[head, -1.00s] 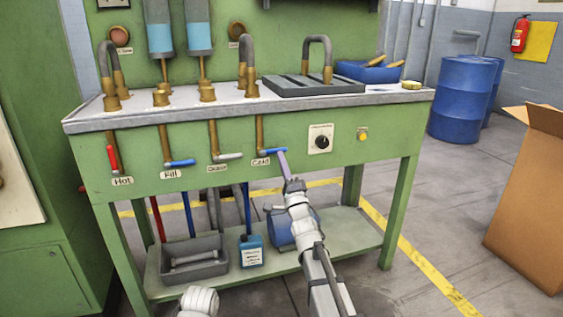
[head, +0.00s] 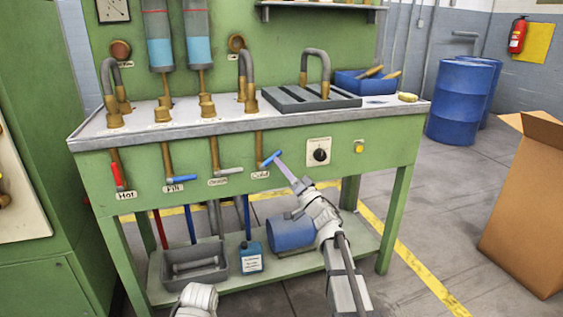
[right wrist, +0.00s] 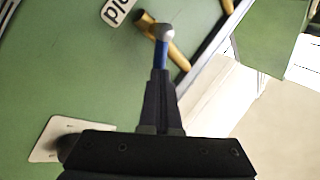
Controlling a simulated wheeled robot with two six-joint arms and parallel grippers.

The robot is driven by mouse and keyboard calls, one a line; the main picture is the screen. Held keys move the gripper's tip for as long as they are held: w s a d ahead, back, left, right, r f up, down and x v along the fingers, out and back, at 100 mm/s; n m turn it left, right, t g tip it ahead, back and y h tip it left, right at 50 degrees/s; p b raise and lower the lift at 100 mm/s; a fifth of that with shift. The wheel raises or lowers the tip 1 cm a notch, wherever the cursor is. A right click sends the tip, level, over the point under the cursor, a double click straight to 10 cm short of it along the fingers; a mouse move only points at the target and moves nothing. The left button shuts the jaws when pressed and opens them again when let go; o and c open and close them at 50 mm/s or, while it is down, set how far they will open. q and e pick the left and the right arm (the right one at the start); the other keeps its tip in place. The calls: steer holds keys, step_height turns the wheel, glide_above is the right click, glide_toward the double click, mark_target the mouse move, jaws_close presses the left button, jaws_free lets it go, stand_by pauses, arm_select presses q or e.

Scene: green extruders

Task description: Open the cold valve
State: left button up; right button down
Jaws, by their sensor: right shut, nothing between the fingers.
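The cold valve's blue lever (head: 270,159) sits at the end of a brass pipe on the green bench front, above the "Cold" label (head: 260,175). It slants up to the right. My right gripper (head: 282,160) is shut and empty, with its tip at the lever's right end. In the right wrist view, the shut fingers (right wrist: 161,75) point along the blue lever (right wrist: 160,54), whose grey hub lies just beyond. I cannot tell whether the tip touches the lever. My left gripper is not in view.
The Hot (head: 117,177), Fill (head: 182,178) and Drain (head: 231,170) levers are to the left. A black knob (head: 320,155) on a white plate is right of the cold lever. A blue canister (head: 291,233) and a grey bin (head: 194,265) are on the lower shelf.

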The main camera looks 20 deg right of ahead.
arm_select(q)
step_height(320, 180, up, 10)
steer(key=p, duration=0.8)
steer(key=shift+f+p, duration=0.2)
steer(key=shift+p, duration=0.1)
arm_select(e)
steer(key=r+n+g, duration=0.1)
steer(key=n, duration=0.2)
steer(key=a+r+n+g+y, duration=0.1)
steer(key=n+g, duration=0.1)
steer(key=n, duration=0.1)
steer(key=a+n+g, duration=0.1)
steer(key=n+g, duration=0.1)
steer(key=n, duration=0.1)
steer(key=shift+r, duration=0.4)
